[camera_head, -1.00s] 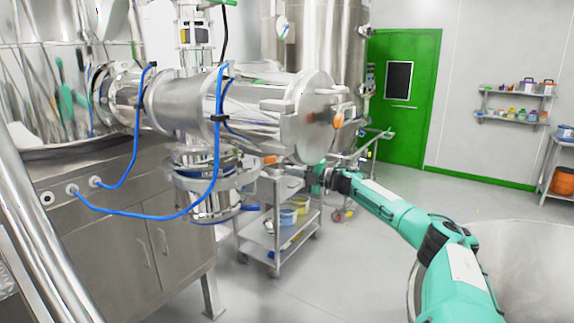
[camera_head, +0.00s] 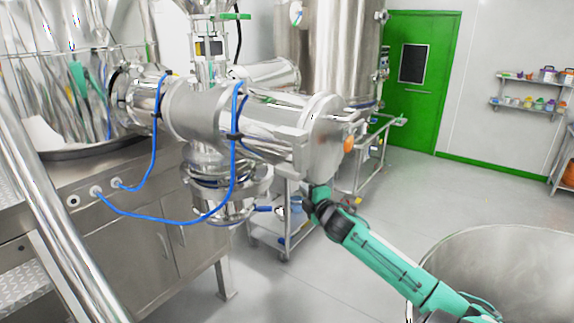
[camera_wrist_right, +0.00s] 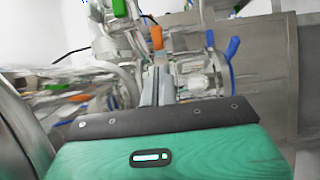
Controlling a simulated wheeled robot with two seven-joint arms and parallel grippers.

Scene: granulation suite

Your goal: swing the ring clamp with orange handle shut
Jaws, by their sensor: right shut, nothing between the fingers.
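An orange handle (camera_head: 348,145) shows at the end of the horizontal steel cylinder (camera_head: 322,135) in the head view. An upright orange handle (camera_wrist_right: 156,37) also shows in the right wrist view, straight beyond the fingertips, among blurred steel fittings. I cannot tell whether both are the same handle, nor how far the clamp's ring is open. My right gripper (camera_head: 306,192) is below the cylinder's end, small and partly lost against the steel behind it. Its grey fingers (camera_wrist_right: 156,72) are together and empty in the wrist view. My left gripper is out of view.
A blue handle (camera_head: 264,209) sits beside my right gripper, below the steel outlet. Blue hoses (camera_head: 160,220) loop from the steel cabinet (camera_head: 125,250). A cart (camera_head: 265,240) stands behind. A round steel vessel (camera_head: 500,240) stands at lower right. Floor near the green door (camera_head: 425,80) is clear.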

